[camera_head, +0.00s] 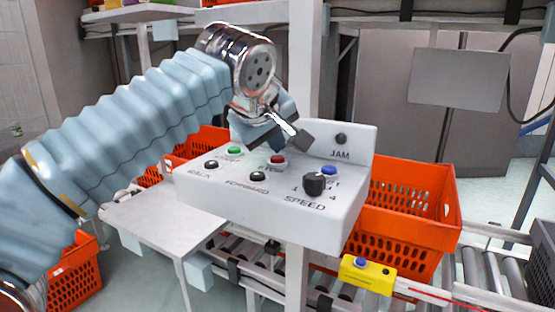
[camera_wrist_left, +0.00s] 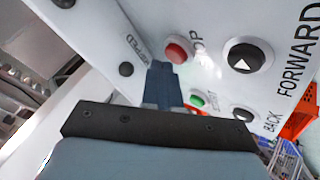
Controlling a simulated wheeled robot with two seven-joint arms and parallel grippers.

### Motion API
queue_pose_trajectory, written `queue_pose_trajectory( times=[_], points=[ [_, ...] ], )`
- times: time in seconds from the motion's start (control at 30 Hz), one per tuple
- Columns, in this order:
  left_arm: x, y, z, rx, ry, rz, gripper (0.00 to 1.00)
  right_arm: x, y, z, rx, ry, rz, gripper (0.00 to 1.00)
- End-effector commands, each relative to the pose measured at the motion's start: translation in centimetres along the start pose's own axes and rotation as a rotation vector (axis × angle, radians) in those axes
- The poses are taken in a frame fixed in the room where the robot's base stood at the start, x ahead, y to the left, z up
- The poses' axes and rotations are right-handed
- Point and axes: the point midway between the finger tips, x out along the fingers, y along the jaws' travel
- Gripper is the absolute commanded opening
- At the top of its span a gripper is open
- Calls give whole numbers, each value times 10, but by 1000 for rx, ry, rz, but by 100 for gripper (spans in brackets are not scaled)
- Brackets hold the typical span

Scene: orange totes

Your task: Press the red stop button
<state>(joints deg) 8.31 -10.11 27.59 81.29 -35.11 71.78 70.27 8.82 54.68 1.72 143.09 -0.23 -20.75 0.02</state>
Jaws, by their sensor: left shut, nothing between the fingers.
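The red stop button (camera_head: 278,160) sits on the sloped top of a white control box (camera_head: 350,215), between the green button (camera_head: 234,151) and the blue button (camera_head: 329,170). My left gripper (camera_head: 273,143) reaches down over the back of the box, its fingers just behind the red button. In the left wrist view, the shut blue-grey fingers (camera_wrist_left: 161,70) end right beside the red button (camera_wrist_left: 177,50), with nothing held. Whether they touch the button or the panel I cannot tell. My right gripper is out of view.
A yellow box (camera_head: 367,274) sits lower, by the rollers.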

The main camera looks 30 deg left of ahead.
Motion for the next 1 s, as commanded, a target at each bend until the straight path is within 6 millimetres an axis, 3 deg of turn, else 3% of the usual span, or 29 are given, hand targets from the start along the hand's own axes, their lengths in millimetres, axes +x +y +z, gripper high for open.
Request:
queue_pose_trajectory(
  times=[1.0],
  points=[
    [6, -4, 4, 0, 0, -1, 0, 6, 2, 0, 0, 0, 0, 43]
  ],
)
